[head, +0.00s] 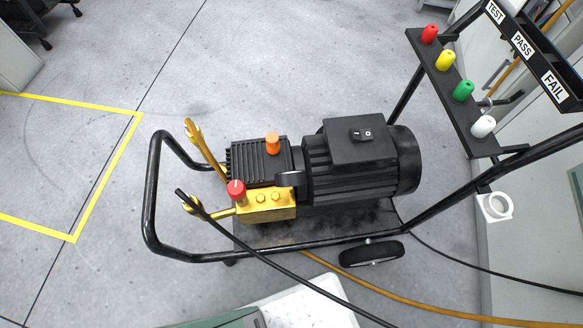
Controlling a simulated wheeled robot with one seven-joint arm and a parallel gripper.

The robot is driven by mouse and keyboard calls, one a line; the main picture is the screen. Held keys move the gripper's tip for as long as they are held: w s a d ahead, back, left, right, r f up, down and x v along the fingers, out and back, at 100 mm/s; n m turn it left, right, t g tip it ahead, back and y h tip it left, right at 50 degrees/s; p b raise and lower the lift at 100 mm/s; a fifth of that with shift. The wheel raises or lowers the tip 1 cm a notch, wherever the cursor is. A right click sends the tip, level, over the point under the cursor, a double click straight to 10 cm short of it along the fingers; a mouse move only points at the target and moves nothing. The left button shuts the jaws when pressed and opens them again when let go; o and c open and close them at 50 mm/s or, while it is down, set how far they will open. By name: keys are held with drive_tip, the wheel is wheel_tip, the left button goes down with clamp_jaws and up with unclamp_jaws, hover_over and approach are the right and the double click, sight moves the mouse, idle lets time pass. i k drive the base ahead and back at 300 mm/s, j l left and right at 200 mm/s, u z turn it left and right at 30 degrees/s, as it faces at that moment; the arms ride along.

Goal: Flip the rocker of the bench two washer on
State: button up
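The washer (265,203) stands on a black wheeled frame in the middle of the head view, with a black finned motor (350,170) on its right side. The rocker (362,134) is a small black switch with white marks on top of the motor's box. Nothing covers it. It is too small to tell which side is pressed in. No bench number shows on the washer. My gripper is not in view.
The black frame's bent handle (153,200) stands up at left. At right, a sloping rack (440,85) holds red, yellow, green and white nozzles beside TEST, PASS and FAIL labels. A black hose and an orange hose (400,300) cross the foreground.

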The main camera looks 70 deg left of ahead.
sight(357, 136)
drive_tip(key=l+u, duration=0.1)
drive_tip(key=u, duration=1.1)
